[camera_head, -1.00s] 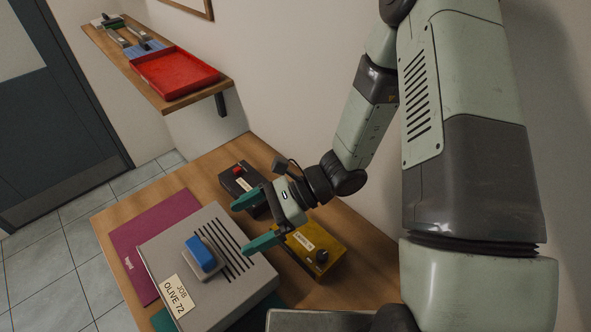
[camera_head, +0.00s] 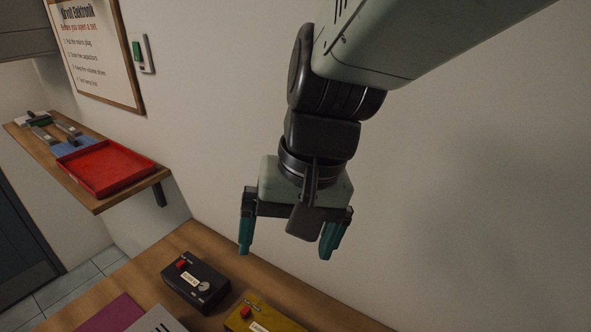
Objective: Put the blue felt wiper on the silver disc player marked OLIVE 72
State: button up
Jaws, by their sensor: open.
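The silver disc player (camera_head: 158,321) shows only as a small corner with dark slots at the bottom edge of the head view. Its OLIVE 72 label is out of frame now. The blue felt wiper is out of frame now; in the earlier frame it sat on top of the silver player. My gripper (camera_head: 291,236) is open and empty, with teal fingers pointing down. It hangs above the back of the bench, apart from everything on it.
A black box with a red button (camera_head: 195,284) and a yellow box (camera_head: 262,318) stand on the wooden bench (camera_head: 230,262). A magenta mat (camera_head: 110,314) lies at the lower left. A wall shelf (camera_head: 96,203) holds a red tray (camera_head: 104,170) and several tools. A notice board (camera_head: 97,45) hangs above.

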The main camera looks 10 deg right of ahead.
jog(key=s+d+r+n+t+h, duration=0.1)
jog(key=s+d+r+t+h, duration=0.1)
jog(key=r, duration=0.6)
jog(key=s+d+t, duration=0.1)
jog(key=d+t, duration=0.1)
jog(key=d, duration=0.1)
jog(key=shift+s+d+n+t, duration=0.15)
jog(key=shift+s+n+t, duration=0.15)
jog(key=shift+s+t, duration=0.1)
